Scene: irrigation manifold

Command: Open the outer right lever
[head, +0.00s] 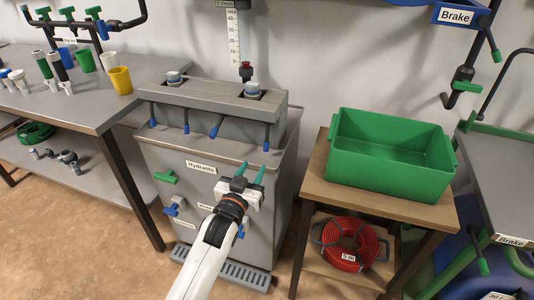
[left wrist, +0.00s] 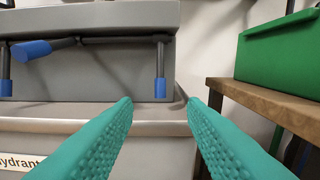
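The outer right lever (head: 266,138) is a dark rod with a blue tip, hanging straight down from the right end of the grey manifold block (head: 215,97). In the left wrist view the blue tip of this outer right lever (left wrist: 160,88) shows upright, ahead of and between my fingers. The lever beside it (head: 215,129) is tilted. Two more levers hang to its left. My left gripper (head: 250,171), with teal fingers, is open and empty just below and in front of the outer right lever, apart from it. My right gripper is not in view.
The manifold sits on a grey cabinet labelled Hydrants (head: 201,167), with green and blue taps on its front. To the right, a green crate (head: 390,170) stands on a wooden stand (head: 335,193) above a red hose coil (head: 346,245). A grey table (head: 75,95) with cups is at left.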

